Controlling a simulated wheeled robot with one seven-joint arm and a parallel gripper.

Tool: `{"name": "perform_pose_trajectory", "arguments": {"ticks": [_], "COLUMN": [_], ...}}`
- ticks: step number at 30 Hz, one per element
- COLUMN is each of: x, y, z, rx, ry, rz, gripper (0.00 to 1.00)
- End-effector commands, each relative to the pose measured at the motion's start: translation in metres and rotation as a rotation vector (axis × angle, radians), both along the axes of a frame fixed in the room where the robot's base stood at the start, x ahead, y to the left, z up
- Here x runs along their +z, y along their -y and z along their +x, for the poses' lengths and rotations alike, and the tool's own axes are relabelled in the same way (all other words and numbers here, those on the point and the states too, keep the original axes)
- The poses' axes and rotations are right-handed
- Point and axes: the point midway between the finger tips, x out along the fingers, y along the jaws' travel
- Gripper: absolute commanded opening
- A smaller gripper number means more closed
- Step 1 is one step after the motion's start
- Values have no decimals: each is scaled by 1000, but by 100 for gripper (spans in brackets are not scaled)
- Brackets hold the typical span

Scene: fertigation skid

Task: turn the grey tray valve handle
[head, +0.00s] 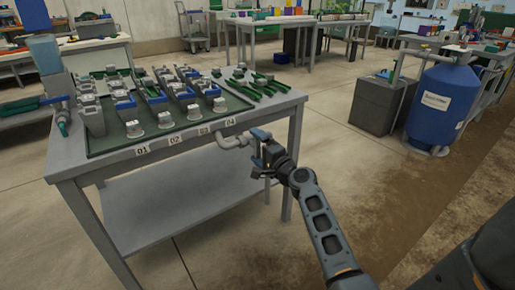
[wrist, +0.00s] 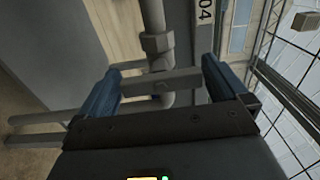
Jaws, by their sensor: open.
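The grey tray valve handle (wrist: 160,82) is a plain bar that lies crosswise between my two blue fingers in the wrist view. Behind it are a grey pipe and a valve fitting (wrist: 158,43). My gripper (wrist: 160,86) is open around the bar, and I cannot tell whether either finger touches it. In the head view my gripper (head: 258,152) is at the front right of the tray table, beside the grey pipe (head: 232,140) under label 04. There the gripper hides most of the handle.
The grey table (head: 180,200) carries a green tray (head: 110,150) with several channels and blocks. A pipe with a teal end (head: 61,118) stands at its left. A blue tank (head: 440,105) and a grey box (head: 380,105) stand right. The floor between is free.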

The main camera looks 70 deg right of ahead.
Motion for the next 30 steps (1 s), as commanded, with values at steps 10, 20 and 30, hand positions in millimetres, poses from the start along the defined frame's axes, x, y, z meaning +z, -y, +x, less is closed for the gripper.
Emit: {"name": "perform_pose_trajectory", "arguments": {"ticks": [10, 20, 30], "x": [-2, -1, -1], "y": [-23, -40, -41], "z": [-39, -65, -66], "rx": [-1, 0, 0], "ry": [-3, -2, 0], "rz": [1, 1, 1], "gripper": [100, 100, 100]}}
